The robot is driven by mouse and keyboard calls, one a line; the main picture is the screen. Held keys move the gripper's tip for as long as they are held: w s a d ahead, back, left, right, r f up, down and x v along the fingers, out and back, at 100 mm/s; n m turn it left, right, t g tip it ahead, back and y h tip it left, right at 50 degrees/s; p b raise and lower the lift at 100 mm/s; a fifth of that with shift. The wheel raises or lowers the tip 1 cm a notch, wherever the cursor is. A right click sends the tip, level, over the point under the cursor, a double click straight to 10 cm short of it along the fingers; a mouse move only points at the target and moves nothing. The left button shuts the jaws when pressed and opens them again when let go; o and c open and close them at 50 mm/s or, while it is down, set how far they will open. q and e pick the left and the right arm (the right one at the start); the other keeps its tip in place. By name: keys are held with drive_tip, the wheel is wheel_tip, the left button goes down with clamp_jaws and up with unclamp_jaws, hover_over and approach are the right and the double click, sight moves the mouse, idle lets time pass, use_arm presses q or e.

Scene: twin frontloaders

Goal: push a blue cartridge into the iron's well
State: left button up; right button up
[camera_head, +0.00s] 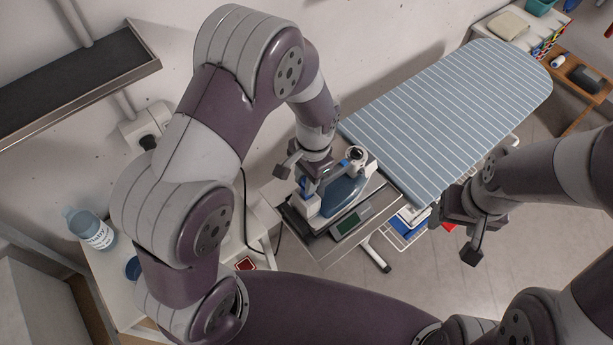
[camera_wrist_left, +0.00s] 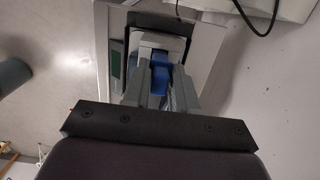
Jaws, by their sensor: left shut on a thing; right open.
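The iron (camera_head: 345,190), white and blue-grey, stands on its station at the end of the ironing board. My left gripper (camera_head: 306,178) is over the iron's rear end, at the well. It is shut on a blue cartridge (camera_head: 306,187), of which only a small part shows in the head view. In the left wrist view the blue cartridge (camera_wrist_left: 161,72) sits between the two fingers, right at the iron's white housing (camera_wrist_left: 165,42). How deep it is in the well I cannot tell. My right gripper (camera_head: 457,232) is open and empty, right of the station.
The striped ironing board (camera_head: 450,115) extends to the back right. A device with a green display (camera_head: 350,223) lies in front of the iron. A bottle (camera_head: 90,228) stands at the left. A dark shelf (camera_head: 75,75) is on the wall. A cord (camera_head: 245,205) hangs behind my left arm.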

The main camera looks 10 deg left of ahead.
use_arm(q)
drive_tip(key=shift+f+b, duration=1.3)
drive_tip(key=shift+f, duration=0.75)
drive_tip(key=o, duration=0.9)
drive_tip(key=shift+o, duration=0.2)
drive_tip(key=shift+r, duration=0.25)
drive_tip(key=r, duration=0.2)
drive_tip(key=r+b, duration=0.1)
drive_tip(key=r, duration=0.2)
drive_tip(key=r+b, duration=0.1)
drive_tip(key=r, duration=0.2)
drive_tip(key=shift+w+d, duration=0.35)
drive_tip(key=shift+w, duration=0.05)
wheel_tip(320, 180, up, 4)
drive_tip(key=shift+w+d+r, duration=0.1)
drive_tip(key=shift+w+d, duration=0.05)
